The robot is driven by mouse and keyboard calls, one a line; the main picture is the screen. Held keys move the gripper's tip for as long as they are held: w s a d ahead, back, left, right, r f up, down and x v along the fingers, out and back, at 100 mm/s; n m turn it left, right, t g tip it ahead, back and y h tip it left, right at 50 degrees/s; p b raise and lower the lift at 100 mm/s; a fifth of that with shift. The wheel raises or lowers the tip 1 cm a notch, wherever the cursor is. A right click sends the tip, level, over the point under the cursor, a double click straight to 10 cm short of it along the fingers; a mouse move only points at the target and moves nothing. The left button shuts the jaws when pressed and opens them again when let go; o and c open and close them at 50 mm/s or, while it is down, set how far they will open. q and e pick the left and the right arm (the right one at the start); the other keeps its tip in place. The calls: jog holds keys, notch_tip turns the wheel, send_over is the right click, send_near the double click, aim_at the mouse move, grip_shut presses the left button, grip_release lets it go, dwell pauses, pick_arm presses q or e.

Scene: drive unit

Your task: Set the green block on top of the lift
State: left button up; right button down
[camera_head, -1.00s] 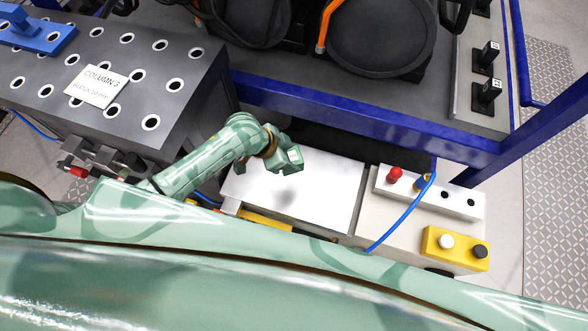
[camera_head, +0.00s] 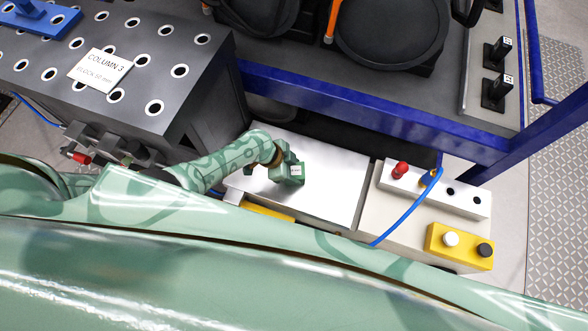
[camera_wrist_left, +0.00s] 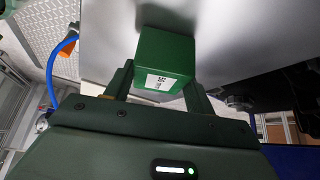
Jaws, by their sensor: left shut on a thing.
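The green block (camera_wrist_left: 165,60), with a small white label on one face, is between the fingers of my left gripper (camera_wrist_left: 158,85) in the left wrist view. The fingers are shut on its sides. In the head view my left gripper (camera_head: 289,174) is over the left part of the lift's flat silver top (camera_head: 335,190). The block's far end is close to that top, with a shadow beside it. I cannot tell whether they touch. In the head view the gripper mostly hides the block. My right gripper is not in view.
Right of the lift top is a panel with a red knob (camera_head: 400,170), a blue cable (camera_head: 412,214) and a yellow button box (camera_head: 460,246). A blue frame beam (camera_head: 370,112) runs behind. A dark perforated bench (camera_head: 150,75) stands at left. The lift top's right part is clear.

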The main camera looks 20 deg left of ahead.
pick_arm(q)
jog(key=shift+c, duration=0.6)
jog(key=o, duration=1.1)
jog(key=shift+f, duration=0.15)
jog(key=shift+c, duration=0.2)
jog(key=o, duration=0.4)
jog(key=shift+r+p, duration=0.3)
jog(key=p+v, duration=0.9)
jog(key=v, duration=0.2)
jog(key=shift+s+a+r, duration=0.15)
jog(key=shift+a+r, duration=0.1)
jog(key=shift+r, duration=0.05)
